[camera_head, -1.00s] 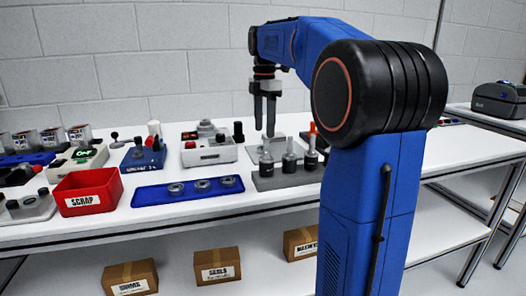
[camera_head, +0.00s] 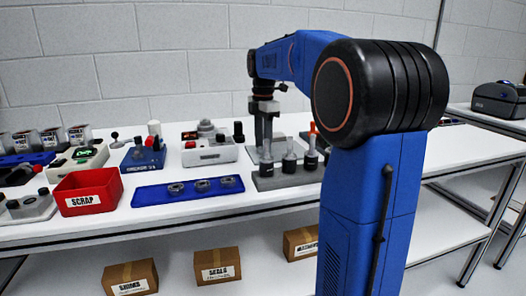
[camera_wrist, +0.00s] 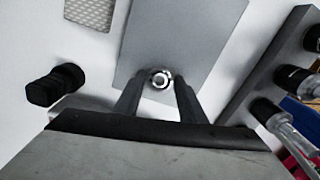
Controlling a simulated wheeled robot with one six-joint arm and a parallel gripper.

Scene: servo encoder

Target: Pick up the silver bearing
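A silver bearing (camera_wrist: 161,79), a small ring with a dark centre, shows in the wrist view on a flat grey plate (camera_wrist: 185,30). My gripper (camera_wrist: 158,82) is open, with one dark finger on each side of the bearing. A gap seems to show between the bearing and the fingers; contact cannot be made out. In the head view my gripper (camera_head: 263,148) points straight down, low over the bench behind the dark-topped posts. The bearing there is hidden or too small to tell. Several silver rings (camera_head: 202,185) lie in a blue tray (camera_head: 150,198).
A grey block with dark-topped posts (camera_head: 289,160) stands close in front of my gripper. A white box with a red button (camera_head: 209,150) and a black knob (camera_head: 239,132) stand to its left. A red scrap bin (camera_head: 87,192) sits farther left.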

